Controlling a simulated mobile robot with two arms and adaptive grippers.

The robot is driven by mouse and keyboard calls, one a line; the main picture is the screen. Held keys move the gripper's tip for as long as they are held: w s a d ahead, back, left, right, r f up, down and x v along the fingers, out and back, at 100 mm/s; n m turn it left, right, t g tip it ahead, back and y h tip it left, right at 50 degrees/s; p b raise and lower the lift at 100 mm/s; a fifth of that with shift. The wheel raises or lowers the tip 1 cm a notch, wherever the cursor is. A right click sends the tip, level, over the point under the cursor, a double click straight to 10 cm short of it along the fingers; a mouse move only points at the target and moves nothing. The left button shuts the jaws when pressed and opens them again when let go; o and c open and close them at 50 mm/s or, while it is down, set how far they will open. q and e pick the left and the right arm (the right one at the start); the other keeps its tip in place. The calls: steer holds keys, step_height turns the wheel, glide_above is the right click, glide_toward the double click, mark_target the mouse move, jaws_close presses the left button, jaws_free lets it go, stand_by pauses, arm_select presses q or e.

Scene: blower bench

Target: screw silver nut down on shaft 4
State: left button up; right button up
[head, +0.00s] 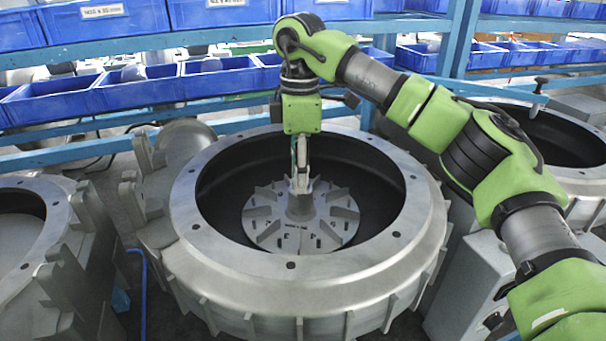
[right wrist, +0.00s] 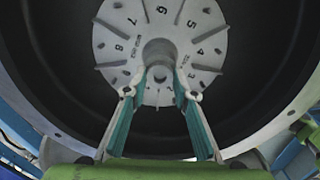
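My right gripper (head: 301,186) points straight down into the blower housing, at the top of the shaft (head: 300,205) in the middle of the finned impeller (head: 265,228). In the right wrist view its two fingers (right wrist: 161,82) stand apart, one on each side of a small round silver end piece (right wrist: 160,73). This looks like the silver nut on the shaft, and the fingertips seem to press on it. The nut's outline and thread are too small to make out, and the fingers hide it in the head view. My left gripper is not in view.
The wide grey housing rim (head: 245,262) with bolt holes surrounds the impeller. Other housings stand at the left (head: 20,240) and right (head: 575,172). Blue bins (head: 145,88) on a blue rack line the back. The dark bowl around the impeller is clear.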

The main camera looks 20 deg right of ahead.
steer(key=shift+a, duration=0.5)
steer(key=shift+d, duration=0.2)
steer(key=shift+d+r+n+p, duration=0.2)
steer(key=shift+n+p, duration=0.3)
steer(key=shift+n, duration=0.4)
steer(key=n+p, duration=0.1)
steer(key=n, duration=0.4)
steer(key=shift+p, duration=0.3)
steer(key=n+p, duration=0.1)
steer(key=n, duration=0.4)
steer(key=n+p, duration=0.1)
steer(key=n, duration=0.5)
steer(key=shift+f+p, duration=0.1)
steer(key=shift+p, duration=0.3)
steer(key=n, duration=0.4)
steer(key=shift+p, duration=0.35)
steer(key=n, duration=0.3)
steer(key=shift+f, duration=0.1)
